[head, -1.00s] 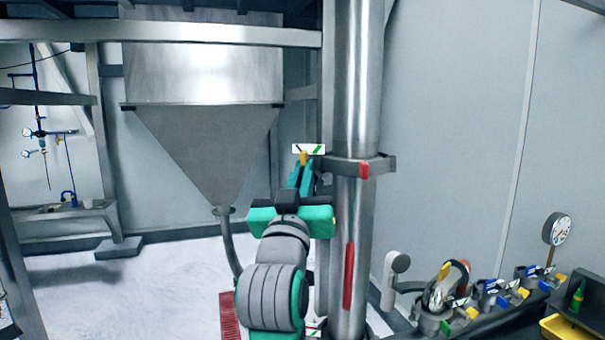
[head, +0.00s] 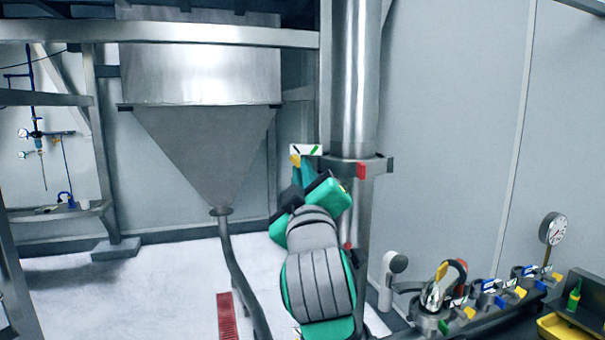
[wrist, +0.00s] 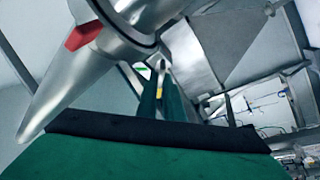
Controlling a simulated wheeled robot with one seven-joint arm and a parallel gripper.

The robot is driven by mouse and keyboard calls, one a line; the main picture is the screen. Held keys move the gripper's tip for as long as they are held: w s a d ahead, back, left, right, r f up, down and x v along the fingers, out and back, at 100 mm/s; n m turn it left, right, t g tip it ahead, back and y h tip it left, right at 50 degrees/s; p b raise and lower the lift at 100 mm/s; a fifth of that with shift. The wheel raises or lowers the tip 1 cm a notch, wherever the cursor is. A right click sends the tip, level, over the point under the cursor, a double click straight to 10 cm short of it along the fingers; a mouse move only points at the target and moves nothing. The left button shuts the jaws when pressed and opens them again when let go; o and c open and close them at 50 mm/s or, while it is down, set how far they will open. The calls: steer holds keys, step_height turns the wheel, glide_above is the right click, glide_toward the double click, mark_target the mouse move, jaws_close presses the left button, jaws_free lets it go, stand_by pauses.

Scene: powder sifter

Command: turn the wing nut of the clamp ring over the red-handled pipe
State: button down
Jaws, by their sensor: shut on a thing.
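The upright metal pipe (head: 352,85) carries a dark clamp ring (head: 340,163) with a red block at its right. The yellow wing nut (head: 295,160) is on the ring's left side, in front of a small white plate with a green mark. My gripper (head: 299,166) reaches up to it from below and is shut on the wing nut. In the wrist view its two teal fingers (wrist: 162,92) close around a yellow bit (wrist: 160,92), mostly hidden. The pipe (wrist: 50,95) is at the upper left there. My arm covers most of the pipe's red handle (head: 347,246).
A steel hopper (head: 205,150) with a hose below stands at the left. Valves (head: 490,295), a gauge (head: 554,228) and a yellow tray (head: 570,328) are at the lower right. A red floor grate (head: 227,316) lies below. The pipe stands close beside my wrist.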

stand_by(0.4)
steer(key=c, duration=1.9)
jaws_free()
steer(key=shift+w, duration=0.1)
steer(key=v, duration=1.1)
